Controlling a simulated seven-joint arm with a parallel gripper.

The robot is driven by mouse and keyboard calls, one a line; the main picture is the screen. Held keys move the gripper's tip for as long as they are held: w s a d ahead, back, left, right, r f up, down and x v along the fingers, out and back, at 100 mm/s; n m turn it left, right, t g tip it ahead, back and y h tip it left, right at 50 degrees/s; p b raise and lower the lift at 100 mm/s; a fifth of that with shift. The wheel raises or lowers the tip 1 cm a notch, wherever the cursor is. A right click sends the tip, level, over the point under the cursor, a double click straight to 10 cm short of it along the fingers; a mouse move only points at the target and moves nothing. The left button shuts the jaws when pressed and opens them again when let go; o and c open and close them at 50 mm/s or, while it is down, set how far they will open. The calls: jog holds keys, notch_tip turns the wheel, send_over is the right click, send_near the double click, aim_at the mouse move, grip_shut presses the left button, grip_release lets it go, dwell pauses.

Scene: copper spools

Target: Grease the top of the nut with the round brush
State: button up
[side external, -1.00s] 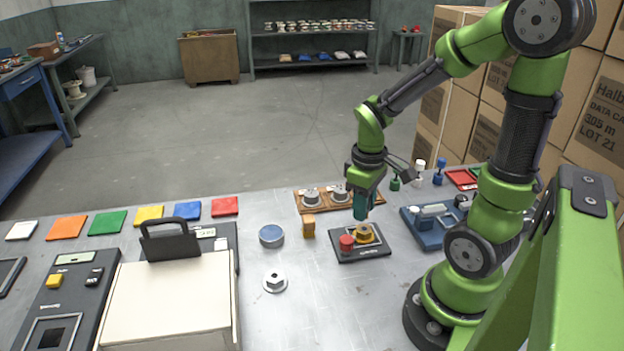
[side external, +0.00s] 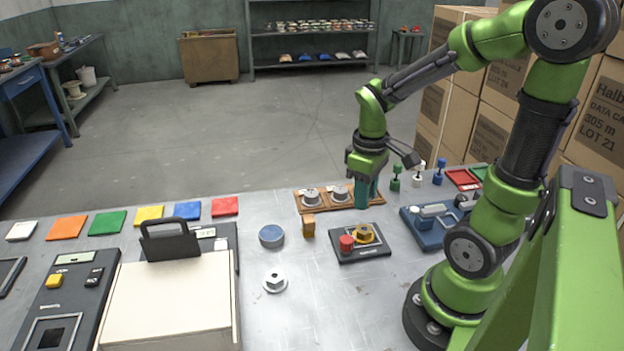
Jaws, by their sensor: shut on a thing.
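A brass-yellow hex nut (side external: 363,234) sits on a dark plate (side external: 362,255) beside a red round knob (side external: 347,243). My gripper (side external: 367,203) points down with its teal fingers at the right end of a wooden tray (side external: 325,208), behind the nut and apart from it. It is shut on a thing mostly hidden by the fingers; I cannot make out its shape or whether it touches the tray. Two grey round pieces (side external: 311,198) (side external: 341,194) sit in the tray. I cannot pick out the round brush for certain. A grey flanged nut (side external: 275,281) lies at the front.
Green (side external: 395,179), white (side external: 418,175) and blue (side external: 438,173) upright-handled items stand right of my gripper. A blue fixture (side external: 432,219) lies at right. An orange block (side external: 308,226) and a blue-topped round tin (side external: 271,236) stand left.

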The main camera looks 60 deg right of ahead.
send_over(361, 234)
jog(key=shift+f, duration=3.05)
jog(key=shift+f, duration=1)
jog(key=shift+d, duration=1.95)
jog(key=shift+a, duration=2.05)
jog(key=shift+r, duration=3)
